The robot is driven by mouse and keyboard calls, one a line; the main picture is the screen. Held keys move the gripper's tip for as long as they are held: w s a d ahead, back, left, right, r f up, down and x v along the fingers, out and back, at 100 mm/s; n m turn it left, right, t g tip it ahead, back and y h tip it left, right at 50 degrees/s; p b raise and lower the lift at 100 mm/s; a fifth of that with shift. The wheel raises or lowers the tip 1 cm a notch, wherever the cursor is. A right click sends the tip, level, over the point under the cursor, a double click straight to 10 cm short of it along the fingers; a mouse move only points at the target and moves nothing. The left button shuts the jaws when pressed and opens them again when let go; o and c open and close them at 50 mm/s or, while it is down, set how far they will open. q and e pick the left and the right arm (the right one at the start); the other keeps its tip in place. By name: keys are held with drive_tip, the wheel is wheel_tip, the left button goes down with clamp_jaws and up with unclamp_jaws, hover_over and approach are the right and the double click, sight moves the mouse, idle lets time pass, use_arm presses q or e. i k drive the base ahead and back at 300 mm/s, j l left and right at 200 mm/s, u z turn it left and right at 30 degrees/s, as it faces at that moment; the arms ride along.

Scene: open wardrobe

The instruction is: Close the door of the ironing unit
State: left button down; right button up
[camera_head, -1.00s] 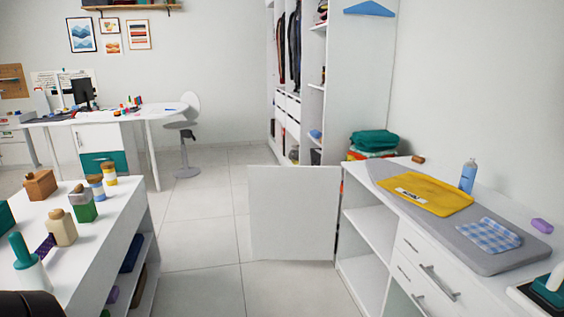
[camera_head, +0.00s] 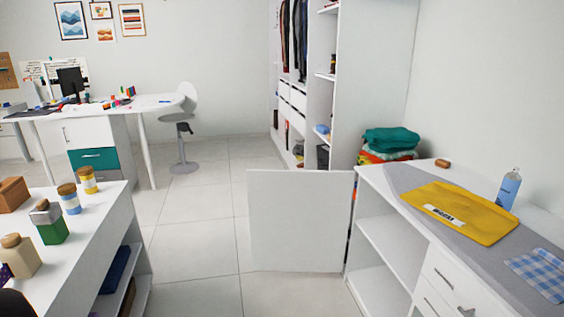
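The door (camera_head: 298,222) of the ironing unit is a plain white panel. It stands wide open, sticking out to the left from the far end of the unit over the floor. The ironing unit (camera_head: 380,183) is white, with open shelves in front and drawers nearer to me at the right. A grey ironing mat, a yellow folded garment (camera_head: 462,212) and a blue checked cloth (camera_head: 541,274) lie on its top. Neither gripper shows in the head view. A dark shape at the bottom left corner is too little in view to tell.
A white shelf unit (camera_head: 92,230) with several bottles and wooden-topped containers stands at the left. Tiled floor (camera_head: 195,245) is clear between it and the door. Behind are an open wardrobe (camera_head: 372,80), a desk (camera_head: 155,104) and a white stool (camera_head: 184,130).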

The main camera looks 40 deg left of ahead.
sight(298, 220)
drive_tip(key=i+j+u, duration=0.4)
drive_tip(key=i+j, duration=0.95)
drive_tip(key=i+l, duration=0.05)
drive_tip(key=i, duration=0.05)
